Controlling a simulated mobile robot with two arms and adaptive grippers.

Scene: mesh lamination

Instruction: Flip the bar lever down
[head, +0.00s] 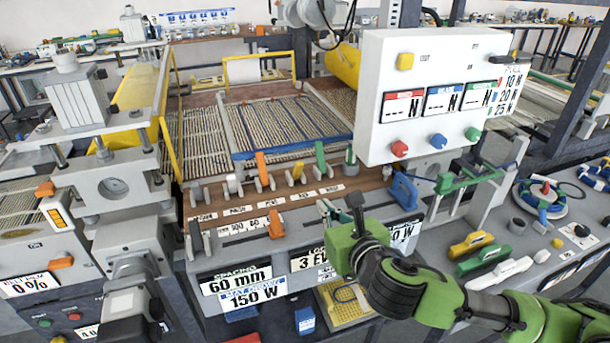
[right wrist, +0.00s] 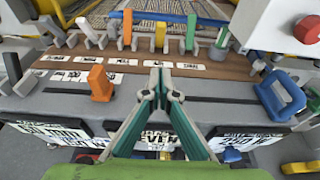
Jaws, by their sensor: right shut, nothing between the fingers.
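A row of short levers stands on the brown control strip (head: 330,190). The small labels are too blurred to tell which is the bar lever. My right gripper (head: 331,210) is shut and empty, in front of the strip.
An orange slider lever (head: 275,225) stands on the grey front ledge, left of my gripper. A blue handle (head: 403,192) is to its right. A white control box (head: 430,100) overhangs the right side. Yellow, green and white handles (head: 472,243) lie on the right bench.

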